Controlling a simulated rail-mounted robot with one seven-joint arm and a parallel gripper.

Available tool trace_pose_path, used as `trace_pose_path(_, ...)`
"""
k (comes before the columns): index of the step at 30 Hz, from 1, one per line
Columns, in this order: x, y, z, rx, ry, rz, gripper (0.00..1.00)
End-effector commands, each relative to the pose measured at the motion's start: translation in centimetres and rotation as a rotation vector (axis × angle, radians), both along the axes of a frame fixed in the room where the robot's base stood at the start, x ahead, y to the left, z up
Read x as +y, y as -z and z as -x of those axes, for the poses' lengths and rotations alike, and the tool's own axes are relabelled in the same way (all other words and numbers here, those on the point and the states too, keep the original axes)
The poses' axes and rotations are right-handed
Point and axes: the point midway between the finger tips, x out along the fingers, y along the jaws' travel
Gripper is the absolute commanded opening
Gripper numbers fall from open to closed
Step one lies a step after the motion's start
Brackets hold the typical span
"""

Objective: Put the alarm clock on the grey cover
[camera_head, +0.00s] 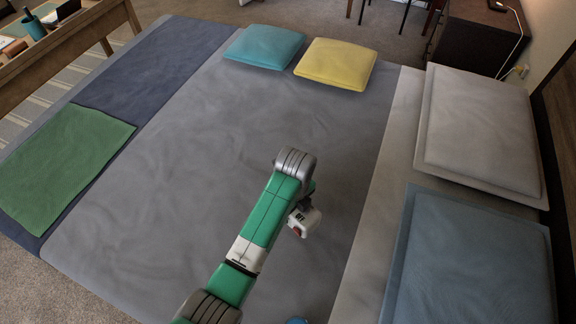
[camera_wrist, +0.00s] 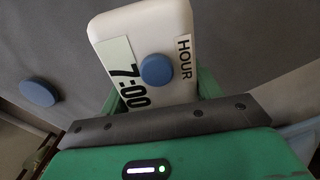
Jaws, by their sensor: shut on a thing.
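The white alarm clock (camera_wrist: 165,28) fills the upper middle of the wrist view, with a 7:00 label, an HOUR label and a round blue button. My gripper (camera_wrist: 155,100) is shut on it; the green fingers show at its sides. In the head view the clock (camera_head: 306,222) is a small white block below the end of my arm, over the grey cover (camera_head: 200,190). The cover is spread across the middle of the bed. I cannot tell from these frames whether the clock touches it.
A teal cushion (camera_head: 263,47) and a yellow cushion (camera_head: 336,64) lie at the cover's far edge. Pale (camera_head: 480,125) and blue (camera_head: 472,262) pillows lie right. A green cloth (camera_head: 65,165) lies left. A blue round thing (camera_head: 296,321) shows at the bottom edge. Much of the cover is bare.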

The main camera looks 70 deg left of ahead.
Motion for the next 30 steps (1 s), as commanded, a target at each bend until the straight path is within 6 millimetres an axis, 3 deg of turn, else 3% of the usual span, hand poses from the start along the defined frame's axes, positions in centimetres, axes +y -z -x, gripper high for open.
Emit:
trace_pose_path(1,1.4,0.9,-1.2,-0.001,0.001,-0.005,0.31)
trace_pose_path(6,5.3,1.4,-4.7,0.0,0.0,-0.003,0.31)
trace_pose_path(10,7.3,1.4,-6.5,-0.001,-0.001,-0.003,0.31)
trace_pose_path(20,8.4,1.2,-7.6,-0.001,0.0,-0.002,0.31)
trace_pose_path(25,8.4,4.6,-7.6,0.0,0.0,0.0,0.31)
trace_pose_path(30,8.4,4.6,-7.6,-0.002,0.0,-0.001,0.31)
